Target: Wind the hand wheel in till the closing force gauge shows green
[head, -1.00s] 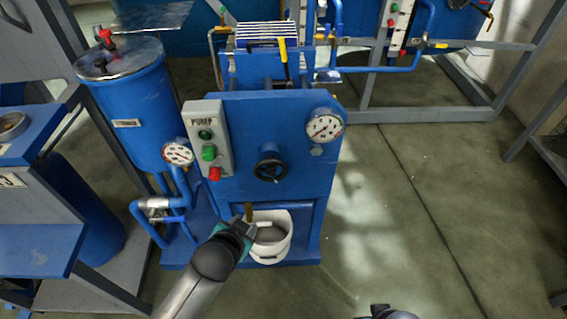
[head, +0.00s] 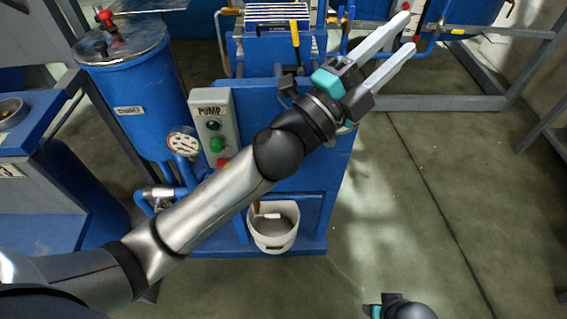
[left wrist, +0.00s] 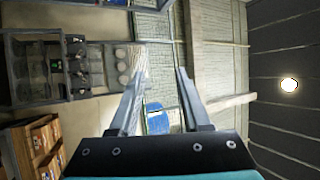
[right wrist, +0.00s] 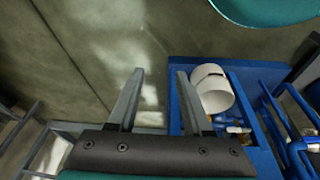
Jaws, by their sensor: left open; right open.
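The blue press stand (head: 315,200) is in the middle of the head view. My left arm crosses in front of it, hiding the hand wheel and nearly all of the gauge at the panel's upper right; no needle reading shows. My left gripper (head: 407,33) is open and empty, raised above and right of the panel. In the left wrist view its spread fingers (left wrist: 161,72) point toward distant shelves and walls. My right gripper is open and empty in the right wrist view (right wrist: 160,75), over the floor beside the stand. Part of my right arm shows at the bottom of the head view.
A white bucket (head: 273,230) stands at the foot of the stand. The pump switch box (head: 213,112) and a dial gauge (head: 183,142) are at left, by a blue tank (head: 135,100). The floor (head: 420,200) to the right is clear.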

